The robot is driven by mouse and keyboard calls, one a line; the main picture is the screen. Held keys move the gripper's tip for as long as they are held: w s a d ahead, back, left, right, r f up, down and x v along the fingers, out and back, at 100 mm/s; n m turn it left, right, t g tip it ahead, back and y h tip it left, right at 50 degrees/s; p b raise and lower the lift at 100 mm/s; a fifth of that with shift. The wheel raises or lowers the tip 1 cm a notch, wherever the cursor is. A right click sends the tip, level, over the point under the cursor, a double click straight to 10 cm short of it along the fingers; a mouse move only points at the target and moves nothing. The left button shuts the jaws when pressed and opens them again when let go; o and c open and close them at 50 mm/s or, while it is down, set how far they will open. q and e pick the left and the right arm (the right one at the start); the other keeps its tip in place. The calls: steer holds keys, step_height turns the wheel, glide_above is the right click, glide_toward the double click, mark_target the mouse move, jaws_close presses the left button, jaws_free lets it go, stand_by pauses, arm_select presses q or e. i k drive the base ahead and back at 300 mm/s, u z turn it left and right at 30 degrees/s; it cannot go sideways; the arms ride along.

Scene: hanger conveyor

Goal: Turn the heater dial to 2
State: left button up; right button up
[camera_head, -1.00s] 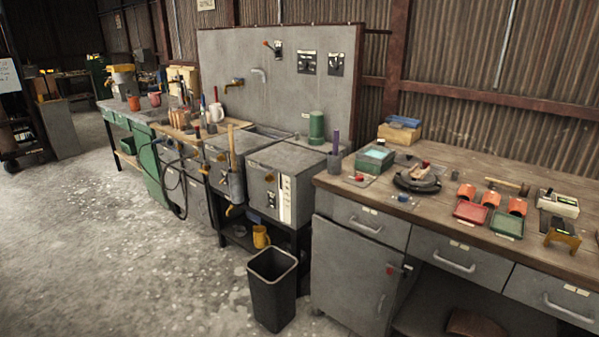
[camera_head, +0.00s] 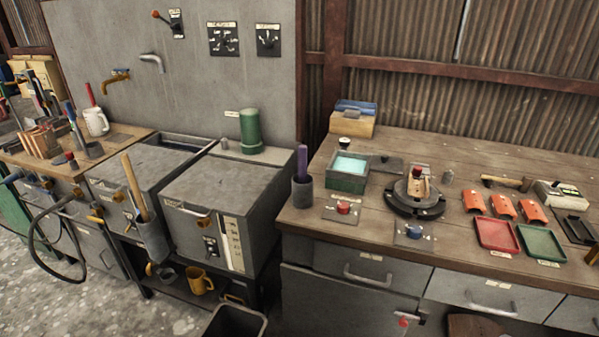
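No dial here has a label I can read, so I cannot tell for sure which one is the heater dial. Two dark dial panels are on the grey wall board, a left one (camera_head: 223,39) and a right one (camera_head: 268,39). Neither of my grippers is in view.
The wooden bench (camera_head: 450,245) carries a round black fixture (camera_head: 415,203), a green-rimmed box (camera_head: 348,172), orange blocks, and red and green trays. A dark bin (camera_head: 236,321) stands on the floor below the grey box. Open floor shows at lower left.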

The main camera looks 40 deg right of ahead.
mark_target(343, 207)
steer(key=i, duration=1.05)
steer(key=z, duration=3.05)
